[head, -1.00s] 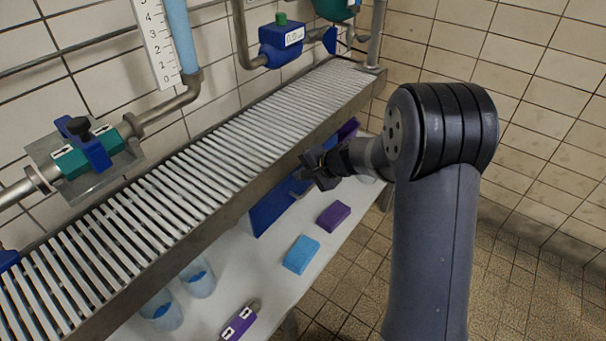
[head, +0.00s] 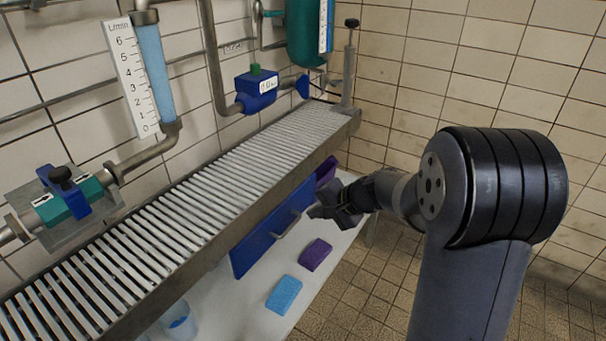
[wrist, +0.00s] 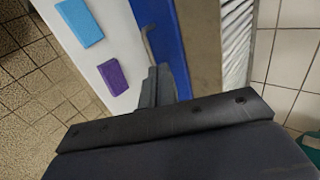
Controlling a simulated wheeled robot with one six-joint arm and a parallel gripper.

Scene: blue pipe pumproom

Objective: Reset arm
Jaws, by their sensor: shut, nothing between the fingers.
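My gripper (head: 335,207) is dark, shut and empty. In the wrist view my gripper (wrist: 157,85) points toward the blue panel (wrist: 172,45) and the white shelf. It appears apart from the handle (wrist: 149,45). My arm comes in from the right, bent at a large dark joint.
A blue block (head: 284,294) and a purple block (head: 315,254) lie on the white lower shelf (head: 232,299). The slatted grate (head: 190,200) runs along the tiled wall under pipes, a flow gauge (head: 134,75) and a blue valve (head: 256,90). Tiled floor is free at the right.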

